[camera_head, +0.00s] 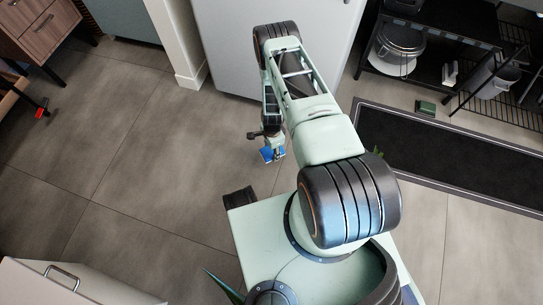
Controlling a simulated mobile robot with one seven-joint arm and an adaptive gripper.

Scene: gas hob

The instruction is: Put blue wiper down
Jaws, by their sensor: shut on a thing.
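The blue wiper (267,155) shows as a small blue patch at the end of my arm, near the middle of the head view. My gripper (275,151) is shut on it, with the wiper at the fingertips. Most of the fingers and part of the wiper are too small or hidden to make out. Behind and below them in the picture is grey tiled floor; I cannot tell how high above it the wiper is.
A pale cabinet or appliance front (235,55) stands behind my arm. A black shelf rack (440,40) with pots is at upper right, above a dark mat (450,150). A small green object (426,107) lies near the mat. The floor (130,140) to the left is clear.

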